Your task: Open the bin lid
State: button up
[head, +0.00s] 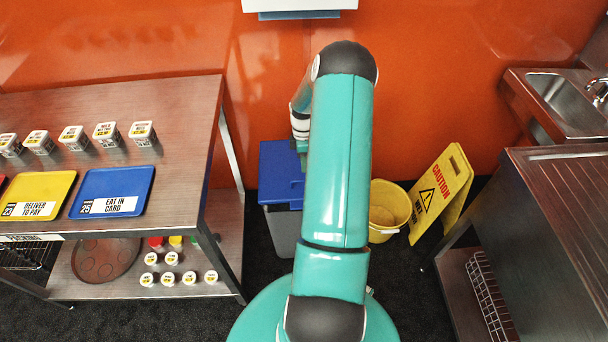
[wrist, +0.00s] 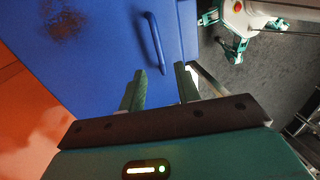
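The bin (head: 284,226) has a grey body and a blue lid, and stands on the floor against the orange wall. Its blue lid (head: 277,170) looks shut in the head view, partly hidden behind my arm. In the wrist view the blue lid (wrist: 100,65) fills the upper left, with a blue bar handle (wrist: 155,43) on it. My gripper (wrist: 160,80) is open, its two green fingers apart and empty.
A yellow bucket (head: 388,208) and a yellow caution sign (head: 441,190) stand right of the bin. A steel table (head: 180,110) with trays and tubs is at the left. A steel counter (head: 540,230) and a sink (head: 565,100) are at the right.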

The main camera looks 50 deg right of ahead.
jog(key=f, duration=0.4)
jog(key=a+f, duration=0.1)
jog(key=f, duration=0.1)
jog(key=shift+s, duration=0.4)
grip_shut()
